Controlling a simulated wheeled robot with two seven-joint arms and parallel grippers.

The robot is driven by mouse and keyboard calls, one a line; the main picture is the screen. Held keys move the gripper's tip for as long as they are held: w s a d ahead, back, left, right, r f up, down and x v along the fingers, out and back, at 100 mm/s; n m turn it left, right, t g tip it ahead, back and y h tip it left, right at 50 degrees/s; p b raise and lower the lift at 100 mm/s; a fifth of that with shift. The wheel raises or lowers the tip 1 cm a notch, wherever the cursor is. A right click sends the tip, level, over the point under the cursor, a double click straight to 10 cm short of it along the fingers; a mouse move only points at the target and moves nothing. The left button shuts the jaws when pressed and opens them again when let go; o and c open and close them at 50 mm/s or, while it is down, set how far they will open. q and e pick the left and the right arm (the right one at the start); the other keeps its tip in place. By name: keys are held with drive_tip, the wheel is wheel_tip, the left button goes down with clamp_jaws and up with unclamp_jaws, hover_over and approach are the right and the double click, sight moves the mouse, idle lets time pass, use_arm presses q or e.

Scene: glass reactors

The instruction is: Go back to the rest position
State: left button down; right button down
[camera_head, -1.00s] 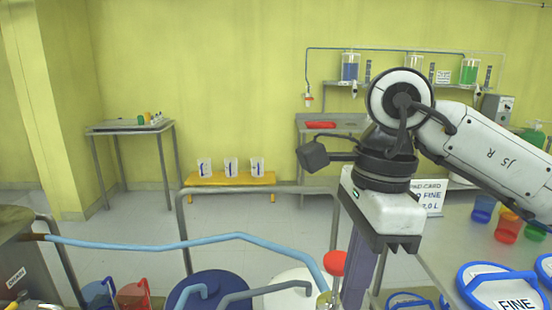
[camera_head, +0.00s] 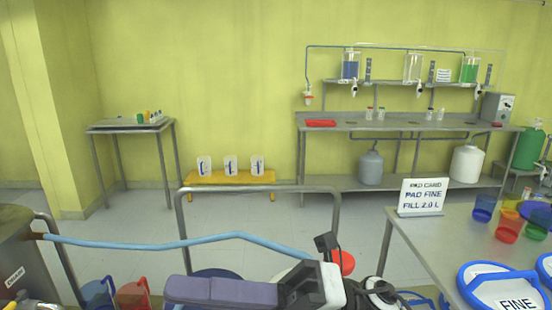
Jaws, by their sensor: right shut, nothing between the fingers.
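My right gripper (camera_head: 176,289) lies low along the bottom edge of the head view. Its long purple-grey fingers point left and are shut with nothing between them. Its white and black body is to the right of the fingers, partly cut off by the picture's lower edge. My left gripper is not in view.
A bench (camera_head: 450,240) on the right holds a sign (camera_head: 422,197), coloured cups and blue-rimmed lids. A metal rail (camera_head: 260,190) with a blue hose (camera_head: 140,244) stands in front. A yellow stand (camera_head: 230,180) bears three white cups. The floor behind the rail is clear.

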drive_tip(key=w+d+f+m+t+h, duration=0.3)
drive_tip(key=w+d+f+m+t, duration=0.3)
drive_tip(key=m+t, duration=0.6)
drive_tip(key=w+d+f+m+t+h, duration=0.5)
drive_tip(key=f+m+t, duration=0.4)
drive_tip(key=m, duration=0.6)
drive_tip(key=w+d+f+m+t+h, duration=0.1)
drive_tip(key=d+f+m+t+h, duration=0.1)
drive_tip(key=d+f+m+h, duration=0.35)
drive_tip(key=s+d+f+m+g+h, duration=0.2)
drive_tip(key=s+d+f+m+g, duration=0.2)
drive_tip(key=s+f, duration=0.6)
drive_tip(key=s+d+f+m+g+h, duration=0.3)
drive_tip(key=s+f, duration=0.6)
drive_tip(key=f, duration=1)
drive_tip(key=shift+s+d+f+m+g+h, duration=0.25)
drive_tip(key=shift+s+d+m+g+h, duration=0.1)
drive_tip(key=shift+d+m+g, duration=0.65)
drive_tip(key=shift+a, duration=0.2)
